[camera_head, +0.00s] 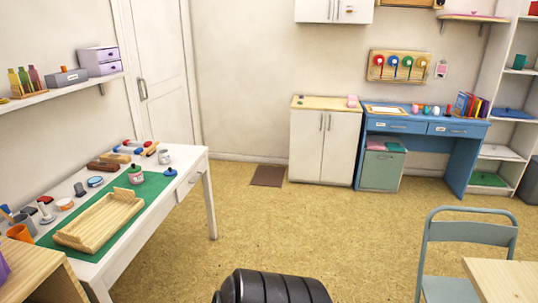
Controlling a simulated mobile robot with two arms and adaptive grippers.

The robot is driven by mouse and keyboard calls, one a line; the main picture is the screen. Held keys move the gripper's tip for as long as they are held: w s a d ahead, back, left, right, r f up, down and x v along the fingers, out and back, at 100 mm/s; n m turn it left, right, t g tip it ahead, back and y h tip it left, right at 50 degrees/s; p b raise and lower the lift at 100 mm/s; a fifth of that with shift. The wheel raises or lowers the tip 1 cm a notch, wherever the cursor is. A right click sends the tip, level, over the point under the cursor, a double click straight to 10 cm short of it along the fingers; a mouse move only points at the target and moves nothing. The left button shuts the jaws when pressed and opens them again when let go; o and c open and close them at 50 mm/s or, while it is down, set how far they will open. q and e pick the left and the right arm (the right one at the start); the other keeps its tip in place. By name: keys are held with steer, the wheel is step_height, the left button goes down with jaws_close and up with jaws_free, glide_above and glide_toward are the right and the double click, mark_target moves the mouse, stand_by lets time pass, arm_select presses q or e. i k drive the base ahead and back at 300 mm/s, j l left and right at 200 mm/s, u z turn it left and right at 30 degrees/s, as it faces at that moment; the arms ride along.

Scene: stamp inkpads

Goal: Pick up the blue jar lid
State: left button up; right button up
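A small blue jar lid (170,172) with a knob lies on the white worktable (188,182) at the left, near the table's right edge and beside the green mat (151,187). A round blue-and-white piece (95,182) lies farther left, and I cannot tell what it is. A light jar with a green and pink look (135,174) stands on the mat. Neither of my grippers is in view.
A wooden tray (98,221) lies on the mat. Stamps, cups and several small items crowd the table's back and left sides. A blue desk (459,165) and cabinet stand at the far wall. A folding chair (468,240) is at right. The middle floor is clear.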

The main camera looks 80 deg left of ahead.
mark_target(170, 171)
steer(key=u, duration=3.65)
